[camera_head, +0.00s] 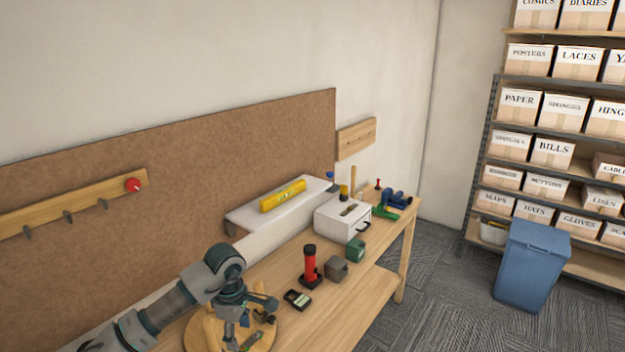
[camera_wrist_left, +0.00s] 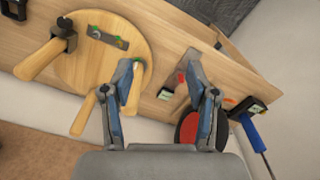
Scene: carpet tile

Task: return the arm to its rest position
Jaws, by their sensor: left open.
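My left arm comes in from the lower left in the head view. Its left gripper (camera_head: 248,312) is over the round wooden board (camera_head: 267,339) on the workbench. In the left wrist view the two fingers of this gripper (camera_wrist_left: 165,82) stand wide apart with nothing clamped between them. The round board (camera_wrist_left: 85,75) lies below and to the left there, with wooden-handled tools on it. The gripper hides part of the board in the head view. My right gripper is in neither view.
A red flashlight (camera_head: 310,266), a black meter (camera_head: 297,299) and a small white drawer box (camera_head: 342,217) stand on the bench. A yellow level (camera_head: 283,196) lies on a white shelf. In the left wrist view, a red disc (camera_wrist_left: 187,127) and blue screwdriver (camera_wrist_left: 253,133) lie right.

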